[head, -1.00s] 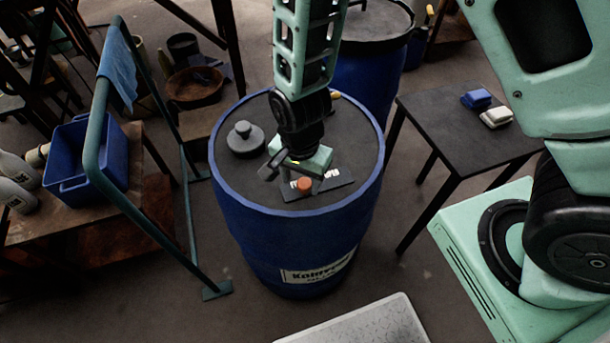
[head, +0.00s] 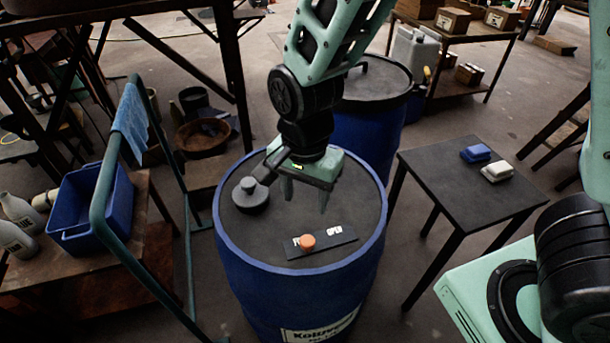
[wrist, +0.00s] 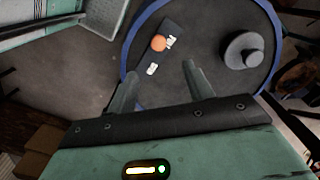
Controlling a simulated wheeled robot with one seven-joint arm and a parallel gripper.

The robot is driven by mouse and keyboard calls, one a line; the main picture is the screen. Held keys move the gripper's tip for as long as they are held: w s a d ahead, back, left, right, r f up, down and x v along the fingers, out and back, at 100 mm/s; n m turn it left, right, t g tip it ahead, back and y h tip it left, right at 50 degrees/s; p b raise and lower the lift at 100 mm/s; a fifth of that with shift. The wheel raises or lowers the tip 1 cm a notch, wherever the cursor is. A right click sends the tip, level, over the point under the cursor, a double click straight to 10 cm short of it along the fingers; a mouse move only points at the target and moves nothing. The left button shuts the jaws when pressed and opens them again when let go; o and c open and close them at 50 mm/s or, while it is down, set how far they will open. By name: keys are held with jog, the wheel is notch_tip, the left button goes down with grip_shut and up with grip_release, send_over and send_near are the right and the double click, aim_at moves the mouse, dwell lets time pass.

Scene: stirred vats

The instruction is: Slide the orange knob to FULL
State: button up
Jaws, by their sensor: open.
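The orange knob (head: 307,242) sits on a dark plate (head: 343,241) on top of the blue drum (head: 300,283). It is toward the plate's left end, beside a white label that starts with F and is partly hidden by the knob. The OPEN label (head: 334,229) is to its right. In the wrist view the knob (wrist: 158,43) stands clear, close to one label and farther from the other. My gripper (head: 305,198) is open and empty, above the drum lid and behind the plate, with its fingers pointing down. Its fingers (wrist: 160,75) are apart from the knob.
A dark grey round cap (head: 250,195) stands on the lid, left of my gripper. A teal rail (head: 100,190) with a blue cloth is left of the drum. A dark table (head: 462,203) with a blue and a white block is at right. Another blue drum stands behind.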

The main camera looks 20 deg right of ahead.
notch_tip(320, 180, up, 4)
jog(key=shift+f, duration=0.1)
dwell(0.5)
jog(key=s+r+n, duration=0.2)
jog(key=s+n, duration=0.5)
jog(key=n, duration=0.1)
jog(key=s+d+r+n, duration=0.1)
jog(key=s+r+n, duration=0.2)
jog(key=s+n, duration=0.3)
jog(key=shift+s+d+r+n+y, duration=0.15)
jog(key=shift+s+d+n+y, duration=0.15)
jog(key=shift+n, duration=1.1)
jog(key=shift+a, duration=0.1)
dwell(1.0)
